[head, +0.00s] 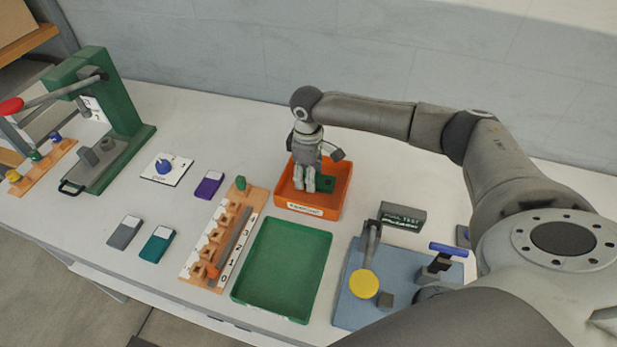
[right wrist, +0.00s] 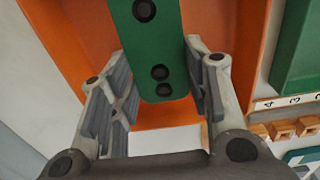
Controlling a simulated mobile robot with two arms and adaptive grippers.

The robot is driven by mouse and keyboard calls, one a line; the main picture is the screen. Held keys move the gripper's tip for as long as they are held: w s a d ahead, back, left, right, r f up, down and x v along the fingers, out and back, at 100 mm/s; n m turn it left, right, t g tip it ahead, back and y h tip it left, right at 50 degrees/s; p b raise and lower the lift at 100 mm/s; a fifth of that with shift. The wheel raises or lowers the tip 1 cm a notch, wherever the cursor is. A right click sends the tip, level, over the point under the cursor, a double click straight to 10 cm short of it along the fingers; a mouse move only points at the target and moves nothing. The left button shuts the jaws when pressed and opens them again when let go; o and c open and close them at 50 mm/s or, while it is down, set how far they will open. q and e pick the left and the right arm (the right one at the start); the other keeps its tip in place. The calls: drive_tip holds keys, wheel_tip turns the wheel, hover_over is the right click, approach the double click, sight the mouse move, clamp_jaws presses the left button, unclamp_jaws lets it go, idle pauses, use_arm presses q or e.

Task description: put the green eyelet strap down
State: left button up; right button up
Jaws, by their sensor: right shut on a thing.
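The green eyelet strap (right wrist: 157,50) is a flat green piece with several dark round holes. In the right wrist view it lies between the two fingers of my right gripper (right wrist: 160,90), which is shut on it. In the head view the gripper (head: 318,184) points down inside the outline of the orange tray (head: 307,211), with part of the strap (head: 324,183) showing beside the fingers. The orange tray wall (right wrist: 255,45) also shows around the strap in the wrist view. I cannot tell whether the strap touches the tray floor. My left gripper is not in view.
An empty green tray (head: 281,268) is in front of the orange one. A wooden rack (head: 217,235) stands left of it. A blue-based fixture (head: 345,306) with a yellow knob is to the right. A green press (head: 122,145) stands far left.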

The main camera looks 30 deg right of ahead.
drive_tip(key=shift+f, duration=1)
drive_tip(key=shift+f, duration=0.1)
drive_tip(key=o, duration=1)
wheel_tip(320, 180, up, 12)
drive_tip(key=shift+r+b, duration=0.15)
drive_tip(key=shift+b, duration=0.8)
drive_tip(key=shift+s+a, duration=0.1)
